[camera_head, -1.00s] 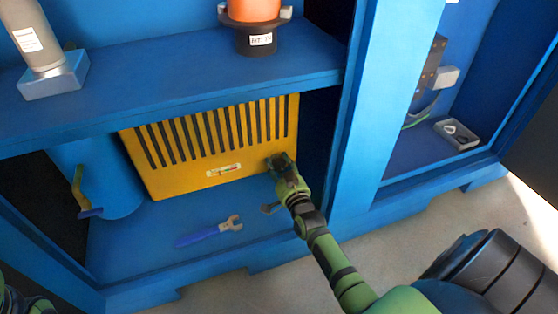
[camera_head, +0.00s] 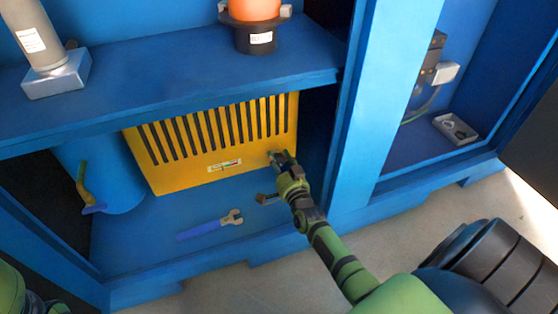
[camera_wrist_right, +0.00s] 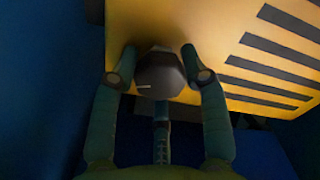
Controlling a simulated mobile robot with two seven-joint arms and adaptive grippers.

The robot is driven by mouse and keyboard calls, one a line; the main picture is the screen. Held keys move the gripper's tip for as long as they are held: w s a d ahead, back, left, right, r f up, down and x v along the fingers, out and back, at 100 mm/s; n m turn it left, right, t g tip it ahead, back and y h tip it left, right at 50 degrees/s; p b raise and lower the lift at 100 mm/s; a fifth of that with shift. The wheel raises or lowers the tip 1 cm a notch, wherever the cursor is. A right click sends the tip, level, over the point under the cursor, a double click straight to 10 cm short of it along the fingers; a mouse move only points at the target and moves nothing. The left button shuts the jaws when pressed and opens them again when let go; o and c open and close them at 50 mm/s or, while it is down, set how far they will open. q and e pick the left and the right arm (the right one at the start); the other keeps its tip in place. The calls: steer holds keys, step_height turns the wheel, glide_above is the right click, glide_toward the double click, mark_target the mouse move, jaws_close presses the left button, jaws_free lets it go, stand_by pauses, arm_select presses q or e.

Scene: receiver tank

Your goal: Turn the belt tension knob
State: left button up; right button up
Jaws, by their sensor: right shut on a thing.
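The belt tension knob (camera_wrist_right: 160,76) is a dark, faceted knob with a short pale mark, on the yellow slotted guard (camera_head: 190,176). In the right wrist view the guard (camera_wrist_right: 215,30) fills the upper right. My right gripper (camera_head: 276,157) is at the guard's lower right corner. In the right wrist view my right gripper (camera_wrist_right: 160,70) has one finger on each side of the knob and is shut on it. In the head view the gripper hides the knob. A green piece of my left arm shows at the lower left, but its gripper is not visible.
A blue-handled wrench (camera_head: 210,225) and a small dark tool (camera_head: 267,199) lie on the blue cabinet floor. A blue shelf (camera_head: 170,92) overhangs the guard. A blue upright post (camera_head: 362,120) stands right of my right gripper. A blue cylinder (camera_head: 115,180) stands at left.

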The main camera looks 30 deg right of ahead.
steer(key=shift+w+d+r, duration=0.15)
steer(key=shift+d+r, duration=0.15)
steer(key=shift+r, duration=0.25)
steer(key=o, duration=1.1)
steer(key=shift+o, duration=0.2)
steer(key=shift+f, duration=0.15)
steer(key=shift+a, duration=0.1)
steer(key=shift+f, duration=0.15)
steer(key=shift+s+a+f, duration=0.1)
steer(key=shift+s+a, duration=0.05)
steer(key=shift+s, duration=0.3)
steer(key=v, duration=1.1)
steer(key=shift+r, duration=0.2)
steer(key=shift+s, duration=0.1)
